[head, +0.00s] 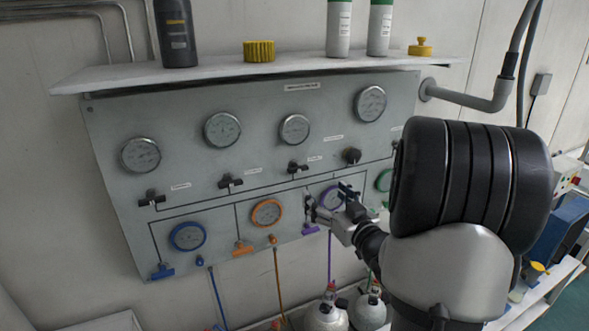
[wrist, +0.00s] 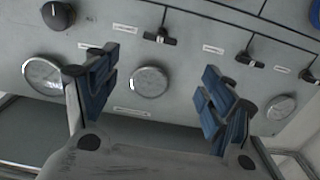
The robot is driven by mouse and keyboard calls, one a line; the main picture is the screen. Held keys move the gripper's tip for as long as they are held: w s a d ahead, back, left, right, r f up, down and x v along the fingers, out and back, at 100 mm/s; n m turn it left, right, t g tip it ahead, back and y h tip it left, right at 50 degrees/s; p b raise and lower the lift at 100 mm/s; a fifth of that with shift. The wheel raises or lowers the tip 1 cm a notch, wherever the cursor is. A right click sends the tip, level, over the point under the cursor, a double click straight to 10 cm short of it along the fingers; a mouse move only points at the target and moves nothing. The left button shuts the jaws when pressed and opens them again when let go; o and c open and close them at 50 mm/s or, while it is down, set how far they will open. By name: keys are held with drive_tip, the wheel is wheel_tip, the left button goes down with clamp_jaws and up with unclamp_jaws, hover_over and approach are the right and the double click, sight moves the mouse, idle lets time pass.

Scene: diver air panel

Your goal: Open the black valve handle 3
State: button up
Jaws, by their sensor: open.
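The panel (head: 115,195) has a row of black valve handles under its upper gauges. The third black handle from the left (head: 297,167) is a T-shape with its bar roughly level; its label is too small to read. In the wrist view, which is upside down to the head view, this handle (wrist: 160,38) shows beyond and between my fingers. My gripper (head: 328,200) is in front of the panel, below and right of that handle in the head view. Its blue-padded fingers (wrist: 160,80) are wide apart with nothing between them, not touching the handle.
Neighbouring black handles are the second (head: 229,181) and the rounder fourth (head: 351,156). A gauge (head: 294,129) sits above the third handle. A purple handle (head: 310,229) and purple-rimmed gauge (head: 332,197) lie near my gripper. A shelf (head: 220,75) juts out above.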

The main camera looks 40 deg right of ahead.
sight(299, 170)
drive_tip(key=x, duration=1.6)
drive_tip(key=shift+w+d+f+p, duration=0.1)
drive_tip(key=shift+w+d+p, duration=0.1)
drive_tip(key=shift+p, duration=0.15)
drive_tip(key=shift+c, duration=0.4)
drive_tip(key=c, duration=1)
